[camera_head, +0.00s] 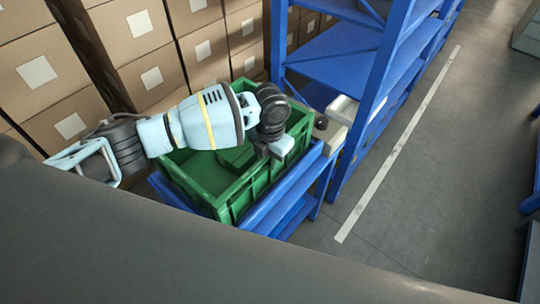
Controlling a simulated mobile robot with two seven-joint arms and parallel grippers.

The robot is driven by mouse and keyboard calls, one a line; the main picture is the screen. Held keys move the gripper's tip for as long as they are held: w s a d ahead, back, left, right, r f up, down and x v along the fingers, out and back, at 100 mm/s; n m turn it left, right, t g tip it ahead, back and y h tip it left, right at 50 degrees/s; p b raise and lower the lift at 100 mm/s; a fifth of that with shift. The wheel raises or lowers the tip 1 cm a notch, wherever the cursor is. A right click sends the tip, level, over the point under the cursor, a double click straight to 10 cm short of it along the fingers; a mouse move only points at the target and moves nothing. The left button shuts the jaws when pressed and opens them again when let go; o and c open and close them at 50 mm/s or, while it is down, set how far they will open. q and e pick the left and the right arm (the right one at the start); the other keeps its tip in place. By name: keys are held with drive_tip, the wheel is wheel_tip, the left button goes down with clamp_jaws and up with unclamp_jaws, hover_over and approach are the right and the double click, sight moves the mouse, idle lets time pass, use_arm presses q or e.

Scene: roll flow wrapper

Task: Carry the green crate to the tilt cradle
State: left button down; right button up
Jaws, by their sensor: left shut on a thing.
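The green crate (233,199) is in the middle of the head view, within a blue frame (296,187) that shows along its front and right sides. I cannot tell whether this frame is the tilt cradle, or whether the crate rests fully on it. My left arm reaches across the crate from the left. My left gripper (281,147) points down at the crate's right wall and is shut on its rim. The arm hides part of the crate's inside, where a green block-like shape (236,158) shows. My right gripper is not in view.
Stacked cardboard boxes (140,45) stand close behind the crate. A tall blue shelf rack (335,55) rises at the right, with pale items (342,108) beside it. The grey floor (440,150) with a white line is open further right.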

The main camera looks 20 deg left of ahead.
use_arm(q)
drive_tip(key=shift+w, duration=0.1)
drive_tip(key=c, duration=1.8)
unclamp_jaws()
drive_tip(key=shift+f, duration=0.1)
drive_tip(key=o, duration=0.5)
drive_tip(key=shift+c, duration=0.2)
wheel_tip(320, 180, up, 12)
drive_tip(key=shift+r, duration=0.15)
